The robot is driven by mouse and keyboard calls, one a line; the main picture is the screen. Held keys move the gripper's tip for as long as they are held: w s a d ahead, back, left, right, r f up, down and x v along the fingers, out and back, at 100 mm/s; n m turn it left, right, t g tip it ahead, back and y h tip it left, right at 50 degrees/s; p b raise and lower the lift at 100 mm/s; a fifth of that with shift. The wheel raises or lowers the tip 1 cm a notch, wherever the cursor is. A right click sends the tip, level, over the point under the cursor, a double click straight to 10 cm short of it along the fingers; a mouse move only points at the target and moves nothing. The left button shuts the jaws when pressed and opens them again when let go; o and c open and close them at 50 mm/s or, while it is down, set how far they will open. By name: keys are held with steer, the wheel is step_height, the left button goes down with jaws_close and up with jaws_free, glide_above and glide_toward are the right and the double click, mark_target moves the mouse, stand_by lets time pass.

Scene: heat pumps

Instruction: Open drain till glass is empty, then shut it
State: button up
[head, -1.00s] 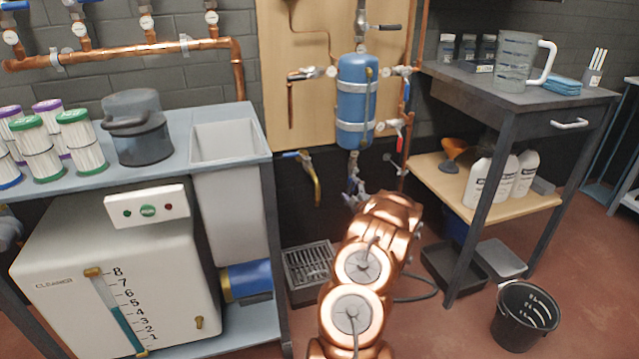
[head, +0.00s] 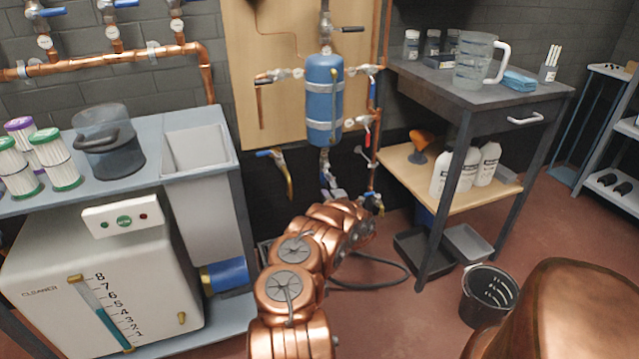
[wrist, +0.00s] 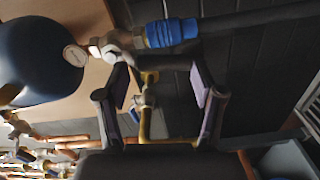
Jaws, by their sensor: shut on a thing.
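The blue vessel (head: 323,100) hangs on the wooden board in the head view, with valve fittings (head: 327,180) below it. In the wrist view the vessel (wrist: 40,50) is at left, and a fitting with a blue collar (wrist: 172,33) leads to a dark hose. My gripper (wrist: 160,85) is beside this fitting, its fingers apart around a dark lever (wrist: 165,62) that I take for the drain handle. A brass pipe shows beyond. The head view hides the fingertips behind my arm. The cleaner's sight glass (head: 103,315) has teal liquid in its lower part; its exact level is unclear.
The cleaner (head: 50,300) and a sink (head: 197,147) stand left. A workbench (head: 465,100) with a jug (head: 474,62) stands right, bottles on its shelf. A black bucket (head: 487,292) is on the floor at right. A dark hose (head: 370,284) lies behind my arm.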

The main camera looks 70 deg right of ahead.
steer(key=shift+w+a+f, duration=0.2)
steer(key=shift+w+f, duration=0.05)
steer(key=shift+w, duration=0.3)
steer(key=o, duration=1.5)
steer(key=shift+f, duration=0.15)
steer(key=shift+s+d+r, duration=0.2)
steer(key=shift+s+d, duration=0.05)
steer(key=shift+s, duration=0.25)
steer(key=shift+s+a, duration=0.25)
steer(key=shift+s, duration=0.25)
steer(key=w+v, duration=0.1)
steer(key=v, duration=0.9)
steer(key=shift+s+a, duration=0.25)
steer(key=shift+a, duration=0.4)
steer(key=shift+f, duration=0.1)
